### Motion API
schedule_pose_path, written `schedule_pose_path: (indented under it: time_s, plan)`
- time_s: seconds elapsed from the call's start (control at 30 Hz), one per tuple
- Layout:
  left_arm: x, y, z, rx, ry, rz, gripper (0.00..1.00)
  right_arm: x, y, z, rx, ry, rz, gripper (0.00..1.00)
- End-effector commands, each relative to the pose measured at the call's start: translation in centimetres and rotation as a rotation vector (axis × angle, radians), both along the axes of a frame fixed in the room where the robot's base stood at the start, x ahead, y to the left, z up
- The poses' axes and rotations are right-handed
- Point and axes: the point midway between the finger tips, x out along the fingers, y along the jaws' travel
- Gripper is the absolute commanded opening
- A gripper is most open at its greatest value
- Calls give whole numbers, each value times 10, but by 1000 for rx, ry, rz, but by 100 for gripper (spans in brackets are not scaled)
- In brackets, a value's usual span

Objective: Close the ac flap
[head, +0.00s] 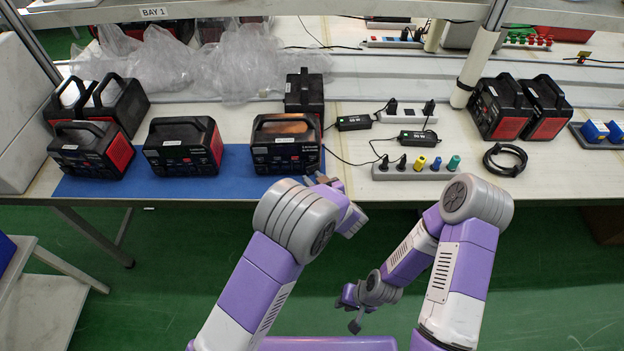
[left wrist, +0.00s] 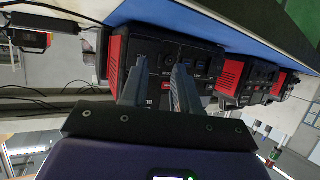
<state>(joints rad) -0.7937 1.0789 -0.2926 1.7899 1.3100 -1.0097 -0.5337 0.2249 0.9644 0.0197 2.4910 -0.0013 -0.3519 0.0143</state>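The black power station with red side panels (head: 287,150) nearest my left gripper stands at the right end of the blue mat (head: 235,185). Its front panel (left wrist: 165,50) fills the middle of the left wrist view, turned over, with small labels and sockets. I cannot make out the AC flap clearly; the fingers cover part of the panel. My left gripper (left wrist: 160,75) has its two grey fingers apart with nothing between them, close before this panel. In the head view it is partly hidden by its own wrist. My right gripper (head: 352,310) hangs low over the green floor, away from the bench; its finger gap is unclear.
Two more power stations (head: 184,146) (head: 92,150) stand left on the mat, with others behind. A power strip (head: 415,170) with coloured plugs and cables lies to the right, beside a coiled black cable (head: 505,160). Clear plastic bags (head: 200,70) lie behind. The bench front edge is near.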

Motion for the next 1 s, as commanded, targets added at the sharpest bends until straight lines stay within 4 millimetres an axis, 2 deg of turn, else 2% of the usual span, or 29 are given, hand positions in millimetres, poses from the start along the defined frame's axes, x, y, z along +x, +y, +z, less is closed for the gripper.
schedule_pose_path:
  time_s: [0.13,0.43,0.63,1.0]
  plan:
    - [10,5,-5,0,0,0,30,0,0,-4,0,0,0,23]
    - [12,6,-5,0,1,-1,30,0,0,-4,0,0,0,23]
    - [12,6,-5,0,1,-1,0,0,0,-4,0,0,0,23]
    - [14,9,-5,1,-2,-35,0,0,0,-5,0,0,0,23]
